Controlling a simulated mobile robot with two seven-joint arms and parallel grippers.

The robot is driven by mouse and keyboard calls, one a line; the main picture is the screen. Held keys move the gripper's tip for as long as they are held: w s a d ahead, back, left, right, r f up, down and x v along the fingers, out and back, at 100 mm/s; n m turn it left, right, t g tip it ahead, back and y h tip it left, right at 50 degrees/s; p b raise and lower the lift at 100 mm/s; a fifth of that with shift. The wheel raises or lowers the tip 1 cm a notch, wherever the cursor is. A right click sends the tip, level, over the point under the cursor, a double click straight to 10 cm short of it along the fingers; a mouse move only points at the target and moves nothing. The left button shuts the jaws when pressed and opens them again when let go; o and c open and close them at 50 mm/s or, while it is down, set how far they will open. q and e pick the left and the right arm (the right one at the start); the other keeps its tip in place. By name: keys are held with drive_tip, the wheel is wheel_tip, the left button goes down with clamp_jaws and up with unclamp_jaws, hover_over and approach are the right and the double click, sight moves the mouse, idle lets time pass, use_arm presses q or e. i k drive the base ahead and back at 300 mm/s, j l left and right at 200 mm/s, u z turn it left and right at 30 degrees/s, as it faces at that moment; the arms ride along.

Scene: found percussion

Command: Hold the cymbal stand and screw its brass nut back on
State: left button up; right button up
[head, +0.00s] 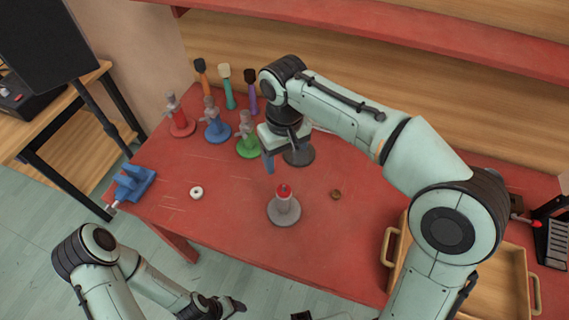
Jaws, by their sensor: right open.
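A stand with a round grey base (284,212), a short grey post and a red top stands upright near the middle of the red table; I take it for the cymbal stand. A small brown-gold ring, which looks like the brass nut (335,194), lies on the table to its right. My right gripper (284,155) is open, points down and hangs above the table behind the stand, apart from it. My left gripper (228,306) is low at the bottom edge, off the table's front; its jaws are too unclear to read.
A dark grey round base (299,156) is partly hidden behind my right gripper. Red, blue and green clamp-like stands (216,129) and several mallets (227,88) are at the back left. A blue vise (134,184) and white ring (196,193) lie left; a wooden tray (515,265) is right.

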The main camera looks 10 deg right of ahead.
sight(282, 212)
drive_tip(key=k, duration=1)
